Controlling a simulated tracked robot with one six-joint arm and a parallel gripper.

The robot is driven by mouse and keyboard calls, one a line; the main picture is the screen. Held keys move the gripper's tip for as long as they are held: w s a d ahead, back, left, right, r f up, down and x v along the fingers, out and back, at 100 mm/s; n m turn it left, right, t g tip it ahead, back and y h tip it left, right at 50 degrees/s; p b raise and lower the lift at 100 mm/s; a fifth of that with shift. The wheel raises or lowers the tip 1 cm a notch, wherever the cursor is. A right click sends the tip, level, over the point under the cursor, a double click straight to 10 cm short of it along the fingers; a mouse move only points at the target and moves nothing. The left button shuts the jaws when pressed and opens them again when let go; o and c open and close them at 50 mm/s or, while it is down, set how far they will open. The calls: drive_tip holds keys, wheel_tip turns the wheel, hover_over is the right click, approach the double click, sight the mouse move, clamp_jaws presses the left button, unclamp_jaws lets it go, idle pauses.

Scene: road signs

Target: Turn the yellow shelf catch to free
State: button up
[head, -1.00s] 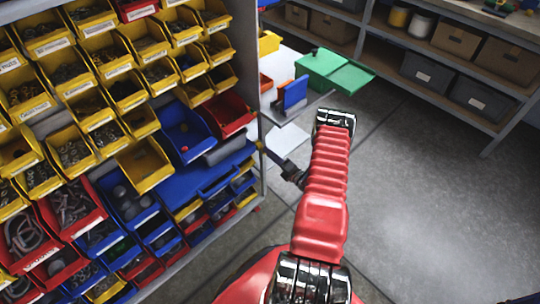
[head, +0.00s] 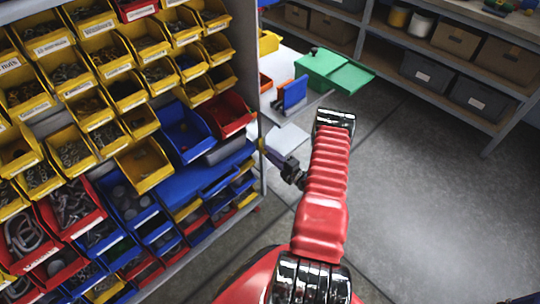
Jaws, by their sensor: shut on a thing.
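The yellow shelf catch (head: 262,145) is a tiny piece at the right side edge of the bin rack, about mid-height in the head view. My gripper (head: 267,151), dark and small, reaches left from behind my red arm to this edge. Its tips meet the catch and are shut on it. The fingers hide part of the catch, and its exact angle is too small to read.
The rack (head: 250,60) holds many yellow, red and blue bins of small parts. Behind my gripper are a pale surface (head: 288,137), a blue bin (head: 292,92) and a green box (head: 325,68). Shelves (head: 440,65) stand at the back right. The grey floor (head: 430,200) is clear.

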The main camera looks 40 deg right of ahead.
drive_tip(key=o, duration=1)
drive_tip(key=shift+f, duration=0.1)
drive_tip(key=s, duration=1.4)
drive_tip(key=shift+d, duration=0.2)
drive_tip(key=shift+w, duration=0.1)
